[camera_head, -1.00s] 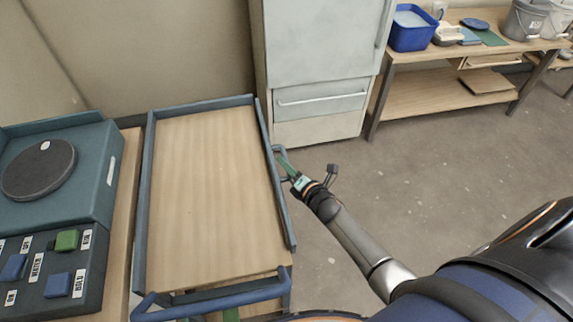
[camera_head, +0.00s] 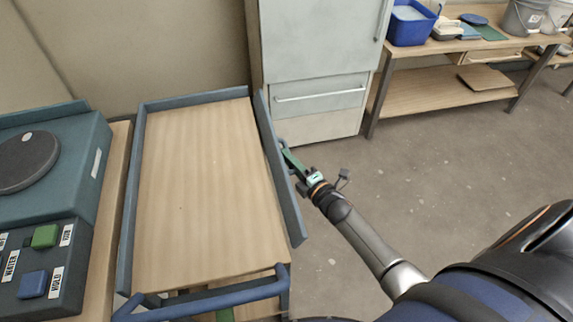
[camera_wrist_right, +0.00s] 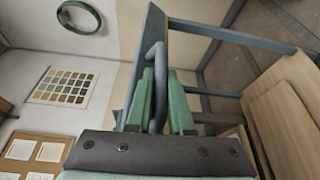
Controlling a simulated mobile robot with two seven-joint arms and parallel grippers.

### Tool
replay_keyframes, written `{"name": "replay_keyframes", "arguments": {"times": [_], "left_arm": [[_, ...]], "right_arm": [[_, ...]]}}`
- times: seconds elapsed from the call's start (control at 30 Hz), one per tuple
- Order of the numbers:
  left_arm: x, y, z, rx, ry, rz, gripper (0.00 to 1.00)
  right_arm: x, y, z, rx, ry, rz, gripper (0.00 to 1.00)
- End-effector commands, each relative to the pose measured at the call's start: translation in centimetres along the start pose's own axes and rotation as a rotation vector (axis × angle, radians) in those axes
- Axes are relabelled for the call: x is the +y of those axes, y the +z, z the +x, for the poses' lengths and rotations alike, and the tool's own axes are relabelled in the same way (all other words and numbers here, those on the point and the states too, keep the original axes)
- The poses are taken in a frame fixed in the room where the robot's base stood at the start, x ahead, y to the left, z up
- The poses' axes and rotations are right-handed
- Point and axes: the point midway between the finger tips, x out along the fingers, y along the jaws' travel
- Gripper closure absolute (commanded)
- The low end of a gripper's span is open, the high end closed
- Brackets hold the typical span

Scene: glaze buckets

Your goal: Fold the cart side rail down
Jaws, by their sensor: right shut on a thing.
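The cart (camera_head: 195,190) has a pale wooden top with blue-grey rails around it. Its right side rail (camera_head: 275,165) leans outward from the top, tilted away from the wood. My right gripper (camera_head: 287,152) is at the outer side of this rail, shut on its handle. In the right wrist view the bent blue-grey handle (camera_wrist_right: 158,60) passes between the two green fingers (camera_wrist_right: 165,100). The side rail (camera_wrist_right: 150,40) stands beside it there. My left gripper is not in view.
A teal machine with a dark round plate (camera_head: 28,162) and green and blue buttons stands left of the cart. A grey cabinet (camera_head: 315,60) is behind the cart. A wooden workbench (camera_head: 450,92) with a blue tub (camera_head: 410,25) is at the back right. The floor right of the cart is clear.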

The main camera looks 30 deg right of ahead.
Motion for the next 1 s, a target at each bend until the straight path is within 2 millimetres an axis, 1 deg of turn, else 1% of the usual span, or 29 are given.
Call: {"name": "replay_keyframes", "arguments": {"times": [0.03, 0.17, 0.3, 0.4, 0.6, 0.8, 1.0], "left_arm": [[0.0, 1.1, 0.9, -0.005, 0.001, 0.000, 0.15], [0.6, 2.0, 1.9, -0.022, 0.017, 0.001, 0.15], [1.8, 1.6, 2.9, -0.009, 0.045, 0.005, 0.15], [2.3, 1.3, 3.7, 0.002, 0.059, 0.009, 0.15], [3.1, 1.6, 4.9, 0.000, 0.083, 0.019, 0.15], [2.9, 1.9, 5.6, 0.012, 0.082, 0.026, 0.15], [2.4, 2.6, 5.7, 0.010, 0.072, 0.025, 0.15]], "right_arm": [[-1.2, 0.1, -0.1, -0.002, 0.010, 0.040, 1.00], [-1.7, 0.2, -0.2, -0.001, 0.056, 0.154, 1.00], [-2.3, 0.3, -0.2, -0.001, 0.106, 0.280, 1.00], [-2.7, 0.3, -0.2, -0.001, 0.142, 0.367, 1.00], [-3.3, 0.2, -0.2, 0.000, 0.207, 0.531, 1.00], [-3.8, 0.0, -0.1, 0.001, 0.260, 0.661, 1.00], [-4.0, -0.1, -0.1, 0.002, 0.295, 0.746, 1.00]]}}
